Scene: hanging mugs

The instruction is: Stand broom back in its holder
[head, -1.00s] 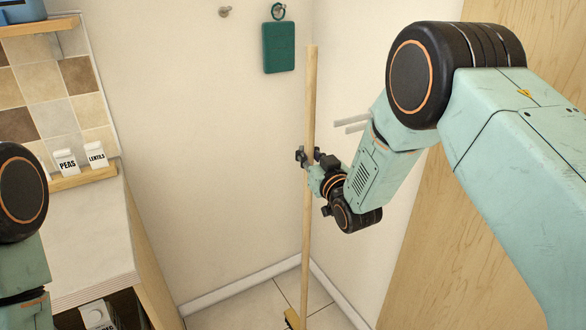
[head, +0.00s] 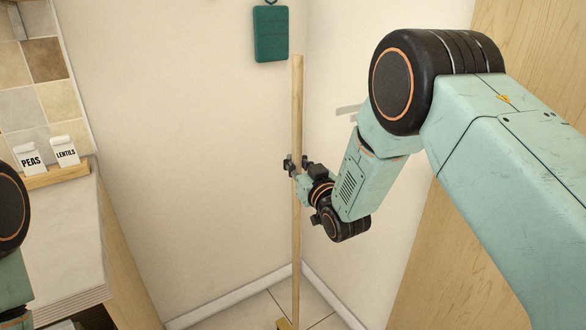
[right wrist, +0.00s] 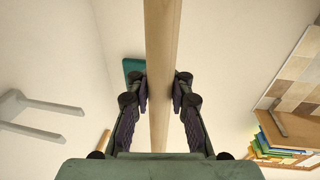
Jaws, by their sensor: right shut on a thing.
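The broom's long wooden handle (head: 297,230) stands nearly upright near the room's corner in the head view. A small part of the broom's head shows at the bottom edge; the rest is cut off. My right gripper (head: 297,165) is shut around the handle, well above the floor. In the right wrist view the handle (right wrist: 160,45) runs between both fingers (right wrist: 160,92). The holder, two pale grey prongs (head: 346,110), sticks out from the right wall, right of the handle and partly behind my arm. Its prongs (right wrist: 45,104) show at left in the wrist view, apart from the handle. My left gripper is out of view.
A teal board (head: 271,33) hangs on the back wall. A wooden panel (head: 420,260) is at right. Bare tiled floor shows in the corner.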

